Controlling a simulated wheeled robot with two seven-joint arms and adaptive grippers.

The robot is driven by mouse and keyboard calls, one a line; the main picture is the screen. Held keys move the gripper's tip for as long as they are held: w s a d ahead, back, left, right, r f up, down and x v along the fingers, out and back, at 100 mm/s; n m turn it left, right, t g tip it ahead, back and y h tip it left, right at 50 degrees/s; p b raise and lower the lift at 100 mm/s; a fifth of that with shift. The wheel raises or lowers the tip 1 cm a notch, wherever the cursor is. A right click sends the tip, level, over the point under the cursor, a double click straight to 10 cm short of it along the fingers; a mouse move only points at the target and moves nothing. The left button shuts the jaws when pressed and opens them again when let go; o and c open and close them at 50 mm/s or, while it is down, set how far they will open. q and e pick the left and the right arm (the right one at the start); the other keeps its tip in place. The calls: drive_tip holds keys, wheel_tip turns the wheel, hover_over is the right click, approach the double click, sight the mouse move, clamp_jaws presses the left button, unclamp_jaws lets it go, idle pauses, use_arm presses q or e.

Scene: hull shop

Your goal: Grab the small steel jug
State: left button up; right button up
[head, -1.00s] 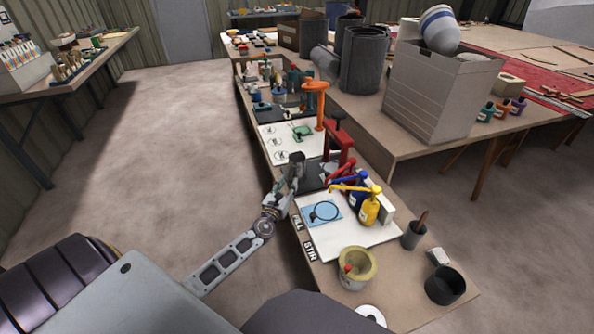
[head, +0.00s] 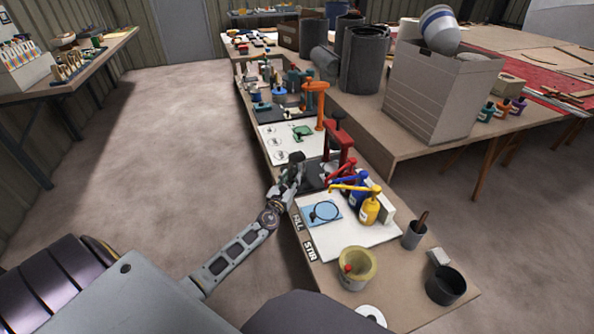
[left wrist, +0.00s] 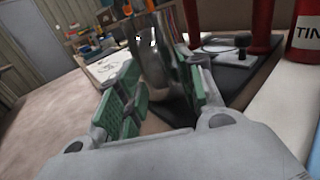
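The small steel jug (left wrist: 152,58) stands upright in the left wrist view, a shiny grey cylinder at the upper middle. My left gripper (left wrist: 156,92) is open, with its green-padded fingers on either side of the jug. The right pad looks very close to the jug's side; I cannot tell whether it touches. A gap shows at the left finger. In the head view my left gripper (head: 294,172) is at the bench's left edge, beside the dark mat, and I cannot make out the jug behind it. My right gripper is in neither current view.
A red press (head: 338,145) stands just beyond the gripper. Blue and yellow pump bottles (head: 369,207) stand on a white board to its right. A yellowish pot (head: 357,265) and a black cup (head: 445,285) are at the near end. The floor left of the bench is clear.

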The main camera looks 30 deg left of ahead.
use_arm(q)
drive_tip(key=c, duration=0.7)
clamp_jaws()
drive_tip(key=shift+r, duration=0.1)
drive_tip(key=shift+r, duration=0.2)
